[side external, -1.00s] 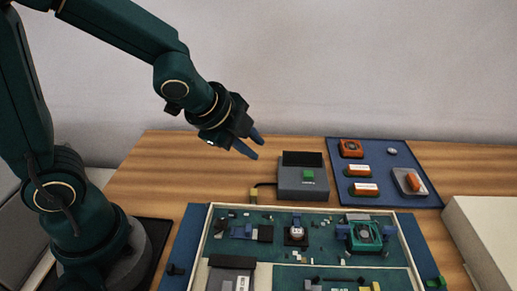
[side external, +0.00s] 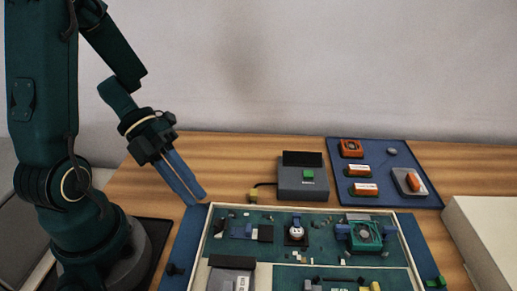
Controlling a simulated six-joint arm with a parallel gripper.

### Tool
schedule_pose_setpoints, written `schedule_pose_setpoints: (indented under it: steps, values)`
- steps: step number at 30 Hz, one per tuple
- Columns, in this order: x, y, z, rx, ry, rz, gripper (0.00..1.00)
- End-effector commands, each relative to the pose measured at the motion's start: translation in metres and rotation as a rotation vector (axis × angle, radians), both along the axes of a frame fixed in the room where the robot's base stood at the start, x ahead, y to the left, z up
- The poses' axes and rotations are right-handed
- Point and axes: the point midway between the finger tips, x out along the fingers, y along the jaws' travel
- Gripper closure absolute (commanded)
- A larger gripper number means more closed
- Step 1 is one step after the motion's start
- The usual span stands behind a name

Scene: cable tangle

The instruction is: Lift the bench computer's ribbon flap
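The bench computer is an open shallow case with a pale rim (side external: 207,232) and a green circuit board (side external: 270,221) inside, at the bottom middle of the side external view. Small parts, a round-topped white part on a dark base (side external: 296,231) and a green-framed fan (side external: 364,235) sit on the board. I cannot make out for certain which small part is the ribbon flap. My gripper (side external: 196,198) points down and right, its blue fingertips just beyond the case's back left corner. The fingers look close together with a thin light line between them; I see nothing held.
A grey box with a green button (side external: 308,175) stands behind the case, with a cable at its left. A blue mat (side external: 400,200) at back right holds orange and white parts and a small tray. A pale box (side external: 490,235) stands at right. Wood at back left is bare.

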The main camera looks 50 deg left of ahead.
Motion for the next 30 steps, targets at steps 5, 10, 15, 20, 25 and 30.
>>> schedule_pose_setpoints:
  steps: [5,10,15,20,25,30]
  values:
    - [0.003,-0.011,-0.010,-0.005,0.002,0.006,0.76]
    - [0.007,-0.026,-0.025,-0.003,0.002,0.006,0.76]
    - [0.009,-0.034,-0.033,0.000,0.000,0.007,0.76]
    - [0.010,-0.035,-0.034,0.002,-0.002,0.010,0.76]
    - [0.010,-0.035,-0.034,0.002,-0.002,0.010,0.95]
    - [0.010,-0.035,-0.034,0.002,-0.002,0.010,1.00]
